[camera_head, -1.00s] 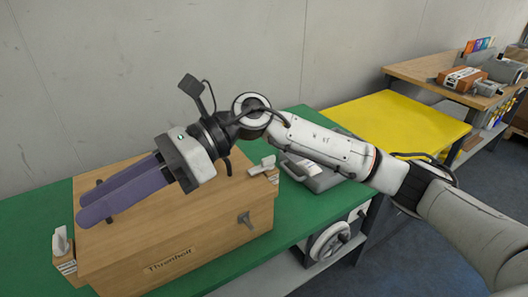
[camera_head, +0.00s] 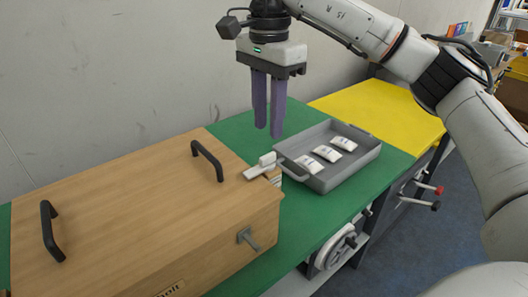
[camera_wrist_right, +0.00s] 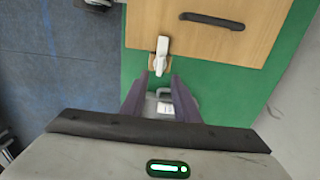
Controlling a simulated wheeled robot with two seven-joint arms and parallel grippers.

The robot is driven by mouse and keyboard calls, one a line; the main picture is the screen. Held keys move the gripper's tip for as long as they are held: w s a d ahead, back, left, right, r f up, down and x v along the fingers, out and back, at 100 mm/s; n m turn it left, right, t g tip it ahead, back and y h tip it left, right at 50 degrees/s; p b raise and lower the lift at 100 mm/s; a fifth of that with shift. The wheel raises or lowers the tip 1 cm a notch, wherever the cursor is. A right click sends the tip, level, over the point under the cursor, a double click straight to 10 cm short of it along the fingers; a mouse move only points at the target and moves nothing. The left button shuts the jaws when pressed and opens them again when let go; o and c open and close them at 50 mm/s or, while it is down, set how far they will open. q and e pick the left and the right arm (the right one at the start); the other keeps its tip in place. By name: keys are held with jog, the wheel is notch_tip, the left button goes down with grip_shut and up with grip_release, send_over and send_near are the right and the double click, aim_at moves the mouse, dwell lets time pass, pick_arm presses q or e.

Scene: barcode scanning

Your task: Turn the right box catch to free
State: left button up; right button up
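The wooden box (camera_head: 130,215) stands lidded on the green bench top, with two black handles on its lid. The right box catch (camera_head: 262,166) is a white lever on a small wooden block at the box's right side. Its narrow end points toward the box and appears to reach over the lid edge; it also shows in the wrist view (camera_wrist_right: 161,52). My right gripper (camera_head: 268,131) points down with purple fingers apart and empty, above and behind the catch. In the wrist view its fingertips (camera_wrist_right: 158,82) lie just short of the catch. My left gripper is out of view.
A grey tray (camera_head: 350,165) with several white packets stands close to the right of the catch. A grey latch (camera_head: 248,238) sits on the box's front. A yellow surface (camera_head: 385,112) lies beyond the tray. Green bench (camera_head: 235,135) is clear behind the box.

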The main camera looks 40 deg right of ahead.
aim_at(268, 155)
notch_tip(268, 155, down, 7)
jog(key=shift+f+b, duration=0.1)
jog(key=shift+b, duration=0.3)
grip_shut()
